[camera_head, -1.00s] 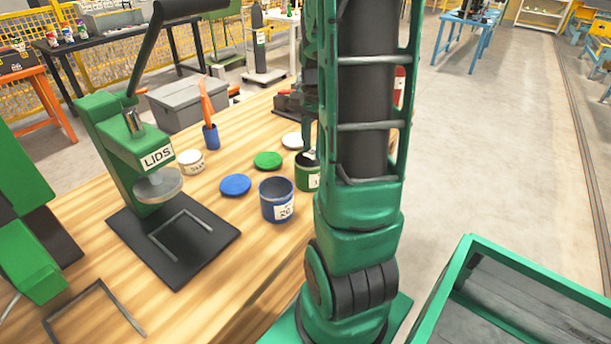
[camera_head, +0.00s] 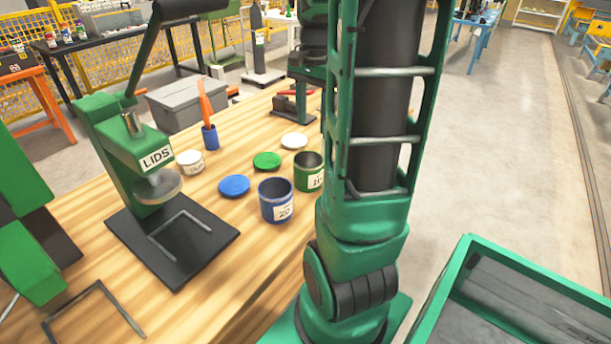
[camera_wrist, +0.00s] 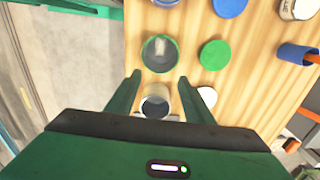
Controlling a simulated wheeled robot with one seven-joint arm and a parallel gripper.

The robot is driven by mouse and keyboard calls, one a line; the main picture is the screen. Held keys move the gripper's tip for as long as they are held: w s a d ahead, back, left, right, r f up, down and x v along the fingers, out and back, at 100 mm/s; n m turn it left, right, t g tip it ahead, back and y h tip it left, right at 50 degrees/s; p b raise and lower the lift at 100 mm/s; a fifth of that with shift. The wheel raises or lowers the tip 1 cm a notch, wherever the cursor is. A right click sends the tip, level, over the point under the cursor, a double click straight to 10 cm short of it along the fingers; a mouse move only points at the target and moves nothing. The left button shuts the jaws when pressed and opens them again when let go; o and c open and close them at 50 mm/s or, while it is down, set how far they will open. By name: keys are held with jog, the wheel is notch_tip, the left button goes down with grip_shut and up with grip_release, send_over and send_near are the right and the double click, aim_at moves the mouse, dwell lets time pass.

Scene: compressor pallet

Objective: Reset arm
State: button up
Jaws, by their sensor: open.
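My gripper (camera_wrist: 160,78) is open in the wrist view, its two fingers apart with nothing held between them. Below it, a green can (camera_wrist: 161,54) stands open on the wooden bench, just beyond the fingertips in the picture. A pale open can (camera_wrist: 155,106) shows between the fingers, partly covered by the gripper body. In the head view the green can (camera_head: 309,171) stands behind the blue can (camera_head: 276,203). My arm rises in front of the bench, and its fingers cannot be made out there.
Blue (camera_head: 234,185), green (camera_head: 267,160) and white (camera_head: 294,140) lids lie on the bench. A green lid press (camera_head: 128,145) stands at left, near a white tin (camera_head: 190,161) and a blue cup (camera_head: 210,136). A green-rimmed bin (camera_head: 470,262) is at lower right.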

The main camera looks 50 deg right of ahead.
jog(key=shift+r, duration=0.95)
jog(key=s+a+f+n, duration=0.3)
jog(key=s+a+n, duration=0.2)
jog(key=s+a, duration=0.2)
jog(key=s+a+f+n, duration=0.3)
jog(key=s+a+n, duration=0.3)
jog(key=a, duration=0.4)
jog(key=shift+s, duration=0.4)
